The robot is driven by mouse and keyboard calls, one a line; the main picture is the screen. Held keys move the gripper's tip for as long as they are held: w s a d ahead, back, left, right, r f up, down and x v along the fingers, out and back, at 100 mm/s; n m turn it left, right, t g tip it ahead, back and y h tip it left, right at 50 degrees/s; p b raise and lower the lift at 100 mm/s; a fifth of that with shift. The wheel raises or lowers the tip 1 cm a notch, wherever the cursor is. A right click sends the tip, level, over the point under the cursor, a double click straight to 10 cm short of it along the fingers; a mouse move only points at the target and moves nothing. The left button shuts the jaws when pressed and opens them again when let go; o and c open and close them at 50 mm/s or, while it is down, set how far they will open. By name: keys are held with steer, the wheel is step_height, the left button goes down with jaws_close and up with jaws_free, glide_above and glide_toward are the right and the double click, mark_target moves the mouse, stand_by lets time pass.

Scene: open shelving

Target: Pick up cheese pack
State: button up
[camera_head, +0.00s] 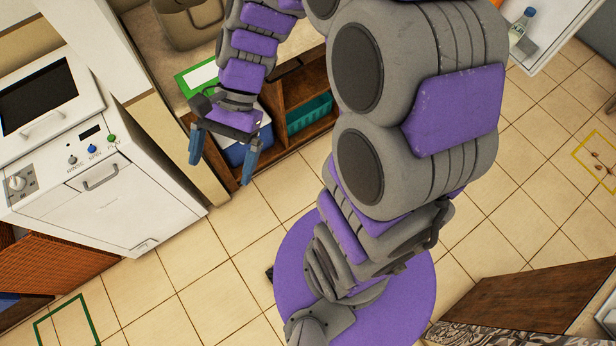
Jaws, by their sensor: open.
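I cannot make out a cheese pack in this view. My gripper (223,158) hangs at the end of my purple and grey arm, left of centre, with its two blue-grey fingers apart and pointing down. Nothing shows between the fingers. It is in front of the left part of a low brown wooden shelf (296,88). A blue object (236,152) on that shelf is partly hidden behind my gripper. My arm also covers part of the shelf and the counter.
A teal basket (309,116) stands in the shelf. A green-edged white panel (201,77) and a brown bag (187,22) are above. A white machine (110,190) stands left. A bottle (522,22) is at top right. Tiled floor (225,265) is open below my gripper.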

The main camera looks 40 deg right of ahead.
steer(key=s+d+r+n+t+h, duration=0.1)
steer(key=s+d+n+t+h, duration=0.1)
steer(key=s+d+n+h, duration=0.5)
steer(key=s+d+n, duration=0.2)
steer(key=s+n, duration=0.1)
steer(key=s, duration=0.3)
steer(key=shift+s+d+r+n+t+h, duration=0.1)
steer(key=shift+s+d+n+t+h, duration=0.15)
steer(key=shift+d, duration=0.2)
steer(key=shift+c, duration=0.3)
